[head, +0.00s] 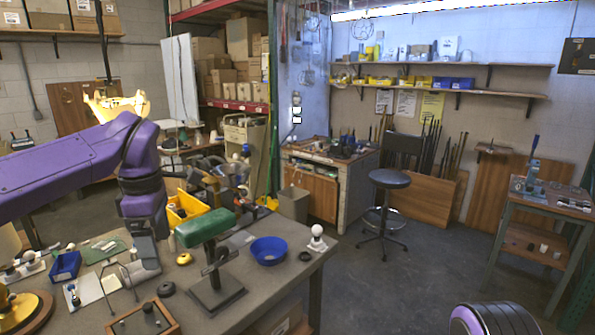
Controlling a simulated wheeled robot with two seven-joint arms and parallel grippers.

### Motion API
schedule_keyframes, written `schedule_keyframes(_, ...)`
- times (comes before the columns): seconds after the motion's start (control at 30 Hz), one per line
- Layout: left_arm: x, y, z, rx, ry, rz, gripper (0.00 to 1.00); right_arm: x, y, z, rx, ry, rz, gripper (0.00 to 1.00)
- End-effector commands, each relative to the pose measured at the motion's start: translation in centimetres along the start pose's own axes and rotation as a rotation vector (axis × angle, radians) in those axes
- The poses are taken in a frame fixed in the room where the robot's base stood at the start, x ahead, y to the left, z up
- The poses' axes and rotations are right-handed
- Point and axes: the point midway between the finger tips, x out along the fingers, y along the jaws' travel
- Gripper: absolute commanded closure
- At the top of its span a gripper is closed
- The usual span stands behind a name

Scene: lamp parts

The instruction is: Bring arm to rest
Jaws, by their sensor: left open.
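My left arm (70,165) is purple and comes in from the left over the workbench. Its gripper (120,285) points down above the bench top, with its thin fingers apart and nothing seen between them. To its right stands a lamp-like piece with a green top (205,228) on a dark square base; the gripper is apart from it. A white bulb (317,232) stands upright on a small base near the bench's right corner. A round brass base (22,310) is at the lower left. Of my right arm, only a purple part (495,319) shows at the lower right; its gripper is out of frame.
On the bench are a blue bowl (269,250), a blue bin (65,266), a yellow bin (187,208) and a wooden tray (145,319) close below the left gripper. A black stool (390,179) stands beyond. The floor right of the bench is clear.

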Motion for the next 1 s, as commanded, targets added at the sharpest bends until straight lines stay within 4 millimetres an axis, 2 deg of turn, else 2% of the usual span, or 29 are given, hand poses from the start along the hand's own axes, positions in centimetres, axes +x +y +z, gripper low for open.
schedule_keyframes(0.27, 0.6, 2.6, -0.5, -0.198, 0.081, 0.160, 0.16, 0.0, -0.1, -0.1, 0.000, 0.002, -0.001, 0.57)
schedule_keyframes(0.37, 1.9, 3.9, -1.4, -0.262, 0.170, 0.275, 0.16, 0.0, -0.1, -0.1, 0.001, 0.002, -0.001, 0.57)
schedule_keyframes(0.47, 4.6, 5.4, -2.3, -0.292, 0.292, 0.418, 0.16, 0.3, -0.1, 0.1, 0.000, 0.001, -0.001, 0.57)
schedule_keyframes(0.57, 8.3, 6.4, -2.8, -0.272, 0.404, 0.548, 0.16, 0.9, -0.1, 0.3, 0.000, 0.001, -0.001, 0.57)
schedule_keyframes(0.67, 13.1, 6.9, -2.8, -0.194, 0.498, 0.667, 0.16, 1.7, -0.2, 0.7, 0.000, 0.001, -0.001, 0.57)
schedule_keyframes(0.77, 19.4, 6.4, -2.2, -0.052, 0.564, 0.768, 0.16, 2.7, -0.3, 1.1, 0.000, 0.001, -0.001, 0.57)
schedule_keyframes(0.8, 22.4, 5.8, -1.9, 0.023, 0.579, 0.796, 0.16, 3.1, -0.3, 1.3, 0.000, 0.001, -0.001, 0.57)
schedule_keyframes(0.87, 26.7, 4.5, -1.5, 0.142, 0.586, 0.824, 0.16, 3.8, -0.4, 1.5, 0.000, 0.001, -0.001, 0.57)
schedule_keyframes(0.9, 29.6, 3.3, -1.3, 0.221, 0.583, 0.829, 0.16, 4.2, -0.4, 1.7, 0.000, 0.001, -0.001, 0.57)
schedule_keyframes(1.0, 36.3, -0.4, -1.1, 0.411, 0.556, 0.807, 0.16, 5.2, -0.5, 2.1, 0.000, 0.001, -0.001, 0.57)
